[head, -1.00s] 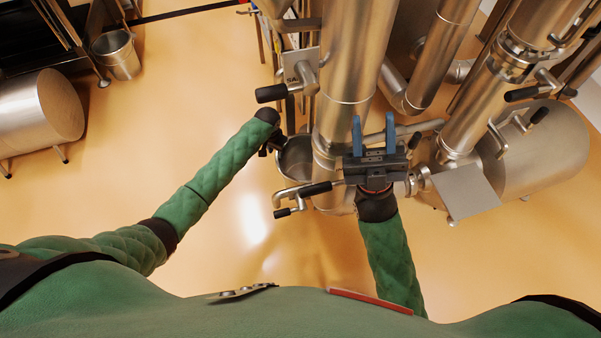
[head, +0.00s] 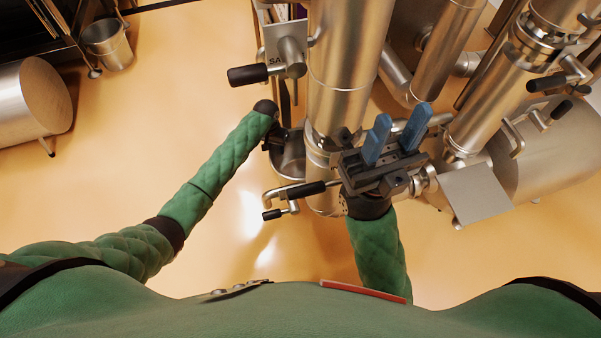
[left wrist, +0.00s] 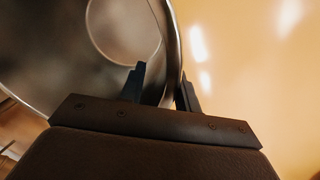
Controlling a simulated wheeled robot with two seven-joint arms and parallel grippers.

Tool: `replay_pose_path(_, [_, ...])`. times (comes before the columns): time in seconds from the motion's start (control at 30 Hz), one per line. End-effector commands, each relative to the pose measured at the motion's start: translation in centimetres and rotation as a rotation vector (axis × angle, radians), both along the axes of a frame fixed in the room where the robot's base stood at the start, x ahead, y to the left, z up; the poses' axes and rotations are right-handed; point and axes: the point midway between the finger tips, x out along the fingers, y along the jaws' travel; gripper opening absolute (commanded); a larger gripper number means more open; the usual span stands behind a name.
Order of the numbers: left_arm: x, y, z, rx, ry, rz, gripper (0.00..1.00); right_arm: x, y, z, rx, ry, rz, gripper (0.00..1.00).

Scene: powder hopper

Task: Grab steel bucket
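A steel bucket (head: 289,163) stands under the vertical steel pipe, partly hidden by the pipe and my left gripper. In the left wrist view the bucket (left wrist: 60,50) fills the upper left, with its rim running between my fingers. My left gripper (left wrist: 161,90) straddles the bucket wall, one finger inside and one outside. A gap shows between the inner finger and the rim, so it looks open. In the head view my left gripper (head: 275,138) is dark and small at the bucket's left edge. My right gripper (head: 392,138) is open and empty, its blue fingers apart.
A second steel bucket (head: 108,45) stands on the floor at upper left, near a steel drum (head: 35,100). Pipes (head: 340,70), black-handled valve levers (head: 300,190) and a flat plate (head: 475,193) crowd the centre and right. The orange floor at left is clear.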

Motion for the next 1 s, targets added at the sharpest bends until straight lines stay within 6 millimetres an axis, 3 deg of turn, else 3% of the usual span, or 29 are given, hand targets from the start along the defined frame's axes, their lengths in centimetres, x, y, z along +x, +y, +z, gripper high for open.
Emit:
replay_pose_path(0.03, [0.0, 0.0, -1.2, 0.000, 0.001, 0.001, 0.32, 0.0, 0.0, -0.7, 0.003, 0.000, 0.006, 0.36])
replay_pose_path(0.2, [0.0, -0.2, -3.2, 0.000, 0.001, 0.000, 0.32, 0.1, 0.4, -0.8, 0.014, -0.010, 0.032, 0.36])
replay_pose_path(0.47, [0.0, -0.2, -3.5, 0.001, 0.000, 0.000, 0.32, 0.2, 0.6, -0.4, 0.019, -0.018, 0.040, 0.36])
replay_pose_path(0.67, [0.0, -0.2, -3.5, 0.000, 0.000, 0.000, 0.00, 0.2, 0.5, -0.5, 0.020, -0.013, 0.037, 0.36])
replay_pose_path(1.0, [0.0, -0.2, -3.5, 0.000, 0.000, 0.000, 0.00, 0.1, 0.5, -0.7, 0.021, -0.004, 0.036, 0.36])
